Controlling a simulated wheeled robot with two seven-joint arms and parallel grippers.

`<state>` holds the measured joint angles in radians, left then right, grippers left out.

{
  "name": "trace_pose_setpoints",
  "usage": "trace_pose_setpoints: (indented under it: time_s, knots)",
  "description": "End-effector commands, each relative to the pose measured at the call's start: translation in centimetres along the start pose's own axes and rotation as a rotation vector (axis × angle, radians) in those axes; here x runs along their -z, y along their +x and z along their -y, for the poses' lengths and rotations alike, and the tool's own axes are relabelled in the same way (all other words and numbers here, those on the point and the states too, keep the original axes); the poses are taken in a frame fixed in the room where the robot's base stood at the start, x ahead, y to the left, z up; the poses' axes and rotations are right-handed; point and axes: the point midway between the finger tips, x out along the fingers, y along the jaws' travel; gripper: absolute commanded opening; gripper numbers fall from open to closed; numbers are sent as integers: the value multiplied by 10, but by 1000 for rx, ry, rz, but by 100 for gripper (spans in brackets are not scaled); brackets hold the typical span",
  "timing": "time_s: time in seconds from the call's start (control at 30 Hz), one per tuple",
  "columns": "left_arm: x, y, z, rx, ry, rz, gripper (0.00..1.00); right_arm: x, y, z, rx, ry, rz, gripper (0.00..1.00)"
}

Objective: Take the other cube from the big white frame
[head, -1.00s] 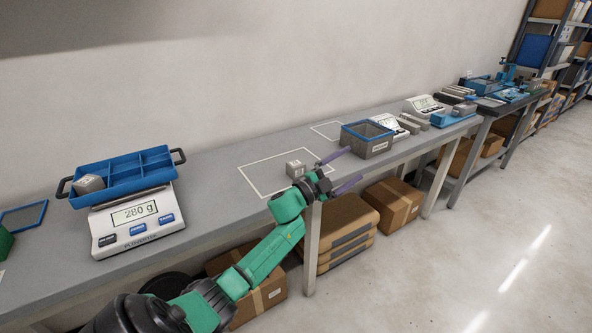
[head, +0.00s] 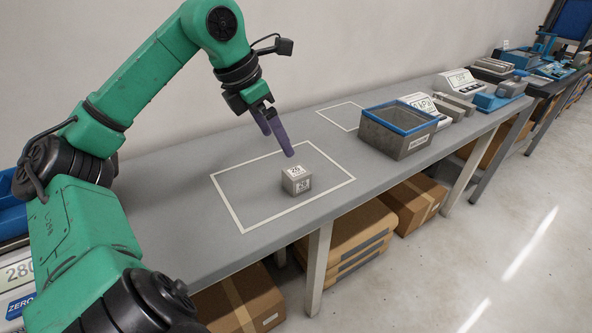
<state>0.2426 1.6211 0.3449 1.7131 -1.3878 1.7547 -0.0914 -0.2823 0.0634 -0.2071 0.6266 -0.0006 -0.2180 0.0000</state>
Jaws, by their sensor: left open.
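A small grey concrete cube (head: 296,180) with white labels sits inside the big white frame (head: 232,208) marked on the grey bench. My left gripper (head: 279,140) is above and just behind the cube, apart from it, with its purple fingers pointing down. It is open and holds nothing; one finger partly overlaps the other in this view. My right gripper is not in view.
A scale (head: 18,275) and a blue tray (head: 12,210) at the left are mostly hidden by my arm. A grey box with a blue rim (head: 398,140) stands right of the frame, near a smaller white frame (head: 338,112). Scales and blocks stand farther right.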

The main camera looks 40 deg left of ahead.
Motion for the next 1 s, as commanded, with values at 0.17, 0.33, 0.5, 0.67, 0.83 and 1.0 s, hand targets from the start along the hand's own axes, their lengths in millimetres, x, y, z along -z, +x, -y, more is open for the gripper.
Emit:
trace_pose_setpoints:
  time_s: [0.17,0.33,0.5,0.67,0.83,1.0]
  knots:
    - [0,43,2,9,0,-3,98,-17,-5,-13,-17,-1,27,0]
    - [-1,77,1,7,-1,0,98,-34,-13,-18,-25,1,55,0]
    - [-3,98,0,9,-2,-1,98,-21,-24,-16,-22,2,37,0]
    - [-4,125,-2,5,1,-4,98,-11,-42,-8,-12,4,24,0]
    - [-3,137,-2,8,-2,3,98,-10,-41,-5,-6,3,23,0]
    - [-3,137,-2,8,-2,4,78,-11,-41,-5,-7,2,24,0]
